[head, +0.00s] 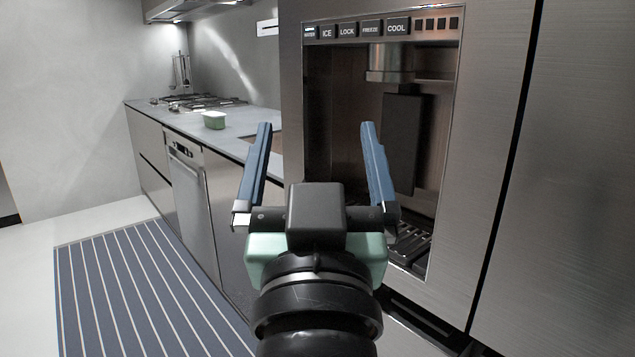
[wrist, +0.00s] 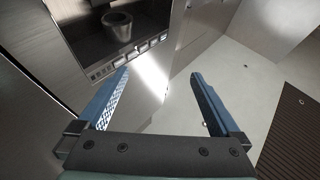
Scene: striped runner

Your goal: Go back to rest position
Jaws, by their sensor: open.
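My gripper (head: 313,140) has two blue fingers spread wide apart with nothing between them. In the head view it is raised in front of the fridge's dispenser (head: 415,120), overlapping its left part. In the wrist view my gripper (wrist: 160,88) is also open and empty. Beyond its fingers there are a metal front, a bright strip of light and pale floor. No finger can be seen touching anything.
The steel fridge (head: 560,180) fills the right side. A striped runner (head: 130,295) lies on the floor before the dishwasher (head: 190,200). Floor at the left is clear.

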